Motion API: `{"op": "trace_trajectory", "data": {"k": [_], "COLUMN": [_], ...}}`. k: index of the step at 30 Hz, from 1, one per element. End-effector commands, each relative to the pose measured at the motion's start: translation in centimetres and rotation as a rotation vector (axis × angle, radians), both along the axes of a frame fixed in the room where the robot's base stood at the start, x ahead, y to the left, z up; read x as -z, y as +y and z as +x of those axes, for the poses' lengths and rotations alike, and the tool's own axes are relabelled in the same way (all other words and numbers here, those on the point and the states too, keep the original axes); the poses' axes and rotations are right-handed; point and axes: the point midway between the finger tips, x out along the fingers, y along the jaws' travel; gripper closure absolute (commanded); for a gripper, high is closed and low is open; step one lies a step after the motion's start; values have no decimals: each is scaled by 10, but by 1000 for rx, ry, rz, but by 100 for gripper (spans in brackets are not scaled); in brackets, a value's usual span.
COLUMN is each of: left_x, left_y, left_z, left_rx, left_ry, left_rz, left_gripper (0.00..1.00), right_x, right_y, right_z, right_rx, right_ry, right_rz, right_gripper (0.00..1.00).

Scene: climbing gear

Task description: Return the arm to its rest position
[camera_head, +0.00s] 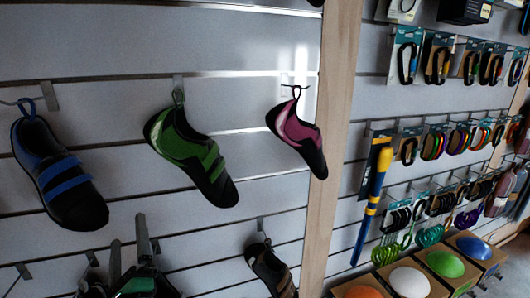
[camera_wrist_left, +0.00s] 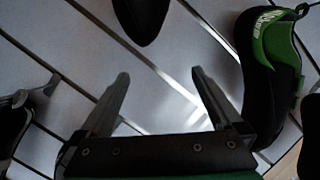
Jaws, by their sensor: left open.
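My left gripper (camera_head: 129,230) is at the bottom left of the head view, in front of the slatted wall. In the left wrist view its two fingers (camera_wrist_left: 158,85) stand wide apart with nothing between them. Bare white wall panels show between and beyond the fingers. My right gripper is in neither view.
A blue-black shoe (camera_head: 60,178), a green-black shoe (camera_head: 190,152) and a pink-black shoe (camera_head: 298,135) hang on wall hooks above. A brown-black shoe (camera_head: 270,268) hangs to the gripper's right. In the wrist view, a green-black shoe (camera_wrist_left: 270,75) is right of the fingers.

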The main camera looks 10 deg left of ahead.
Motion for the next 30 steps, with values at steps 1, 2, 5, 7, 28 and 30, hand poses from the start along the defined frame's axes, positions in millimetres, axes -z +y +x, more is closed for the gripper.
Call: {"op": "trace_trajectory", "data": {"k": [1, 2, 5, 7, 28, 30], "left_x": [-47, -71, -148, -196, -448, -483], "left_y": [-19, -30, -69, -98, -191, -191], "left_z": [-2, -5, -24, -46, -124, -124], "left_rx": [115, 195, 516, 780, 1729, 1729], "left_ry": [-178, -282, -616, -816, -1012, -1012], "left_rz": [-119, -201, -501, -729, -1990, -1990], "left_gripper": [0, 0, 0, 0, 0, 0], "right_x": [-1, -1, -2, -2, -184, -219], "right_y": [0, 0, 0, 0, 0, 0], "right_z": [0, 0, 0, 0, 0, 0], "right_rx": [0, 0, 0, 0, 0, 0], "right_ry": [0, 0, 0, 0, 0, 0], "right_rz": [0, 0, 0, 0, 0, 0], "right_gripper": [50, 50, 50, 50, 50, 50]}}
